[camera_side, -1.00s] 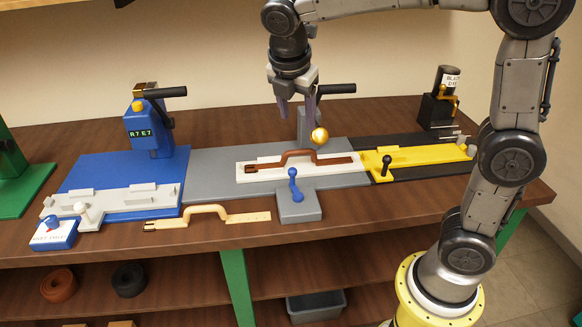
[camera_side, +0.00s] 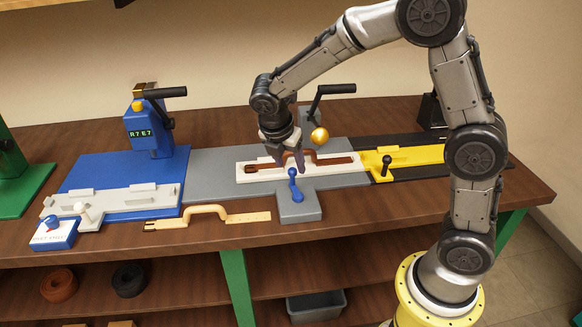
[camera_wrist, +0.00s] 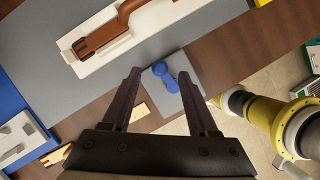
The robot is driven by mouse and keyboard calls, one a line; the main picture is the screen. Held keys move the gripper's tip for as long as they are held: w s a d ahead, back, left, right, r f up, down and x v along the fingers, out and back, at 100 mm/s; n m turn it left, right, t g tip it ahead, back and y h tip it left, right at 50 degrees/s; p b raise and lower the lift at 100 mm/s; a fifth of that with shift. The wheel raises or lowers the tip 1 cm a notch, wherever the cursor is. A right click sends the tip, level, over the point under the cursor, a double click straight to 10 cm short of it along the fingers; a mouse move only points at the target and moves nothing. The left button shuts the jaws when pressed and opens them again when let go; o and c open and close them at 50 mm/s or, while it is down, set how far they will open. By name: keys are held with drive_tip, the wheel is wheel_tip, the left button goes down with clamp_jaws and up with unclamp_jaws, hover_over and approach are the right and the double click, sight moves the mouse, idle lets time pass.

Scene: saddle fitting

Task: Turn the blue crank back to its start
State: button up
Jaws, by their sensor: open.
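The blue crank (camera_side: 294,184) stands on a grey block (camera_side: 299,210) at the front of the grey plate. It leans slightly in the side view, its knob at the top. My gripper (camera_side: 290,164) is open and empty, just above and behind the crank. In the wrist view the crank (camera_wrist: 164,70) lies ahead of my gripper (camera_wrist: 158,78), between the lines of the two fingers. The fingers appear apart from it. A white tray (camera_side: 246,172) behind the crank holds a brown handled strap (camera_side: 330,161), partly hidden by my gripper.
A gold ball (camera_side: 319,136) on a black-handled lever (camera_side: 330,89) stands close behind my gripper. A yellow plate with a black crank (camera_side: 386,162) is at right. A tan handled strip (camera_side: 205,214) lies at the front. A blue press (camera_side: 150,135) stands at left.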

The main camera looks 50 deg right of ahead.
drive_tip(key=shift+x, duration=1.3)
drive_tip(key=shift+c, duration=0.3)
clamp_jaws()
